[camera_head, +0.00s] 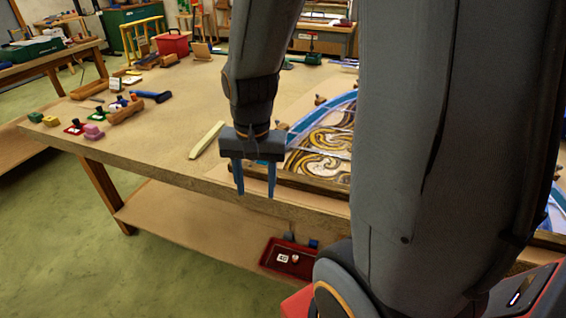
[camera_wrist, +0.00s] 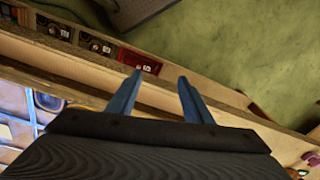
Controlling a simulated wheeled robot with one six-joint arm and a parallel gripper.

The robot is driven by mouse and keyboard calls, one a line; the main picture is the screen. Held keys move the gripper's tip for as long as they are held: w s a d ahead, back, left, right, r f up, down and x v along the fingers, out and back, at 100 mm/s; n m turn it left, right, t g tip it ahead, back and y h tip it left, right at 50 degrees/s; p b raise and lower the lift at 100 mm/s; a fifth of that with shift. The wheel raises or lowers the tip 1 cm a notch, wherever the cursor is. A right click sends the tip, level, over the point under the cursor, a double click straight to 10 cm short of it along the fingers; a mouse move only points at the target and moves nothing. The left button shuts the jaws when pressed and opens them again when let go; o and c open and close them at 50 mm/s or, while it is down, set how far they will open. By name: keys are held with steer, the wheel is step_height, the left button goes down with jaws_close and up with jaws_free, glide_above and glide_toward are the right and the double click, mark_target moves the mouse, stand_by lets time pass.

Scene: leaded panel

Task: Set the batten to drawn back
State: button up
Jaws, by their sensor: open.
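The leaded panel (camera_head: 322,148) lies on the workbench, with blue border glass and swirled amber and white glass. A dark wooden strip (camera_head: 308,186) runs along its front edge and appears to be the batten. Its right part is hidden behind my arm. My gripper (camera_head: 255,192) points down with blue fingers apart and nothing between them. It appears in front of the bench's near edge, left of the strip, and I see no contact. In the wrist view my open fingers (camera_wrist: 160,88) show over the bench edge, with part of the panel (camera_wrist: 50,103) at the left.
A pale wooden stick (camera_head: 207,139) lies on the bench (camera_head: 150,140) left of my gripper. Small blocks, a blue-handled tool (camera_head: 151,96) and a red box (camera_head: 172,43) stand farther left. A red tray (camera_head: 290,258) sits on the lower shelf. Green floor (camera_head: 90,260) is clear at the left.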

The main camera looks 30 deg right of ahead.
steer(key=w+d+r+m+p, duration=0.2)
steer(key=w+d+r+m, duration=0.15)
steer(key=m, duration=0.55)
steer(key=m+p, duration=0.2)
steer(key=m, duration=0.7)
glide_toward(281, 174)
steer(key=shift+w+a+f+g, duration=0.2)
steer(key=shift+a+f+g, duration=0.2)
steer(key=shift+a, duration=0.25)
steer(key=shift+w+d+r+m, duration=0.1)
steer(key=shift+d+m, duration=0.2)
steer(key=shift+m, duration=0.3)
steer(key=shift+w+d+r+m, duration=0.15)
steer(key=shift+d+m, duration=0.1)
steer(key=shift+m, duration=0.35)
steer(key=shift+d+f, duration=0.1)
steer(key=shift+f+m+p, duration=0.25)
steer(key=shift+m+p, duration=0.05)
steer(key=shift+f+p, duration=0.85)
steer(key=shift+f, duration=2.75)
steer(key=shift+c, duration=0.3)
jaws_close()
